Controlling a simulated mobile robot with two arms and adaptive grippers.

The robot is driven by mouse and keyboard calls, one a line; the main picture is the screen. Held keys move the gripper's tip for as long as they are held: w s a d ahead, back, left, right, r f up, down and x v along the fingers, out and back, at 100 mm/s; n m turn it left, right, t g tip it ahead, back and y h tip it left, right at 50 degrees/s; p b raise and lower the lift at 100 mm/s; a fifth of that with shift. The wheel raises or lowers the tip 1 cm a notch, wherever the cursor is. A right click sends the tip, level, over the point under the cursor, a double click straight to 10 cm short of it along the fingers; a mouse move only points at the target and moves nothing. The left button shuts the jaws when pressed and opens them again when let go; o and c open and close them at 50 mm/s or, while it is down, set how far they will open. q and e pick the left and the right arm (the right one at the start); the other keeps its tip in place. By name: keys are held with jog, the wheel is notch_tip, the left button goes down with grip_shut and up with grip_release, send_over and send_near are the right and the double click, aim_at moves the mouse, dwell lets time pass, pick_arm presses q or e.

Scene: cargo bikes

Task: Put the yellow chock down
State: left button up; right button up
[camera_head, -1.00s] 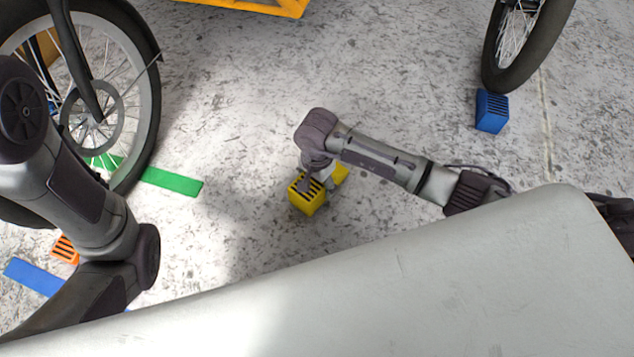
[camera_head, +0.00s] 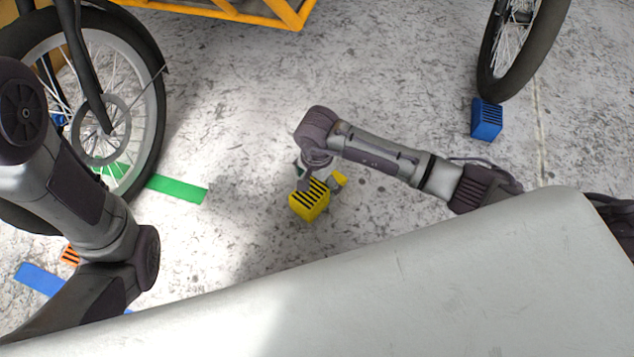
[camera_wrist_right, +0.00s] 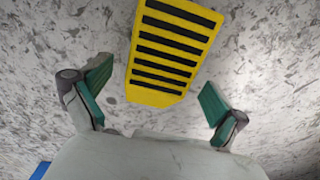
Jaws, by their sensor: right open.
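The yellow chock (camera_head: 308,206), with dark stripes on top, sits on the speckled floor below my right gripper (camera_head: 318,184). A yellow patch (camera_head: 340,178) shows just behind it; I cannot tell what it is. In the right wrist view the chock (camera_wrist_right: 165,85) lies between and beyond the two green-padded fingers of my right gripper (camera_wrist_right: 156,80). They are spread wide, with visible gaps on both sides of the chock. My left arm shows at the left of the head view, but its gripper is out of view.
A bike wheel (camera_head: 151,125) stands at left beside a green floor strip (camera_head: 178,188). A blue chock (camera_head: 486,119) is by another wheel (camera_head: 548,55) at right. An orange chock (camera_head: 70,256) and a blue strip (camera_head: 38,279) lie lower left.

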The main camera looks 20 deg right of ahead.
aim_at(317, 185)
notch_tip(317, 185, up, 7)
jog(key=p, duration=0.4)
jog(key=shift+r, duration=0.35)
